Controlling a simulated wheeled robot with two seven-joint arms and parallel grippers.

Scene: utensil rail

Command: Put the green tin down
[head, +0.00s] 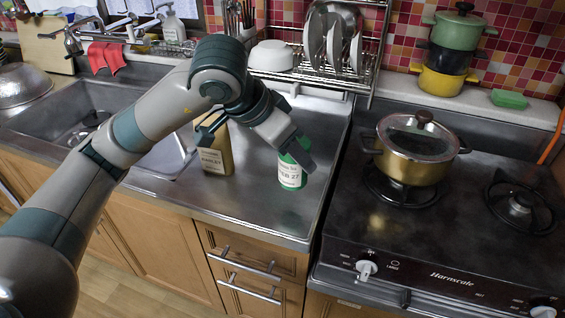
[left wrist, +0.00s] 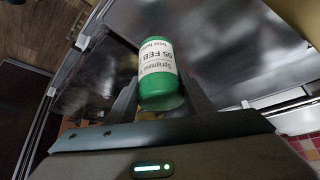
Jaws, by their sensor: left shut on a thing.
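The green tin (head: 291,174) has a white label with dark print and is at the right part of the steel counter (head: 262,218) in the head view. My left gripper (head: 296,150) reaches it from above and is shut on it. In the left wrist view the tin (left wrist: 158,70) sits between the two fingers of my left gripper (left wrist: 160,95). I cannot tell whether its base touches the counter. My right gripper is in neither view.
A tan labelled container (head: 217,158) stands left of the tin. The stove (head: 420,235) with a lidded pot (head: 414,152) is to the right. A dish rack (head: 330,75) with plates and a white bowl (head: 271,56) is behind. The sink (head: 95,115) lies left.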

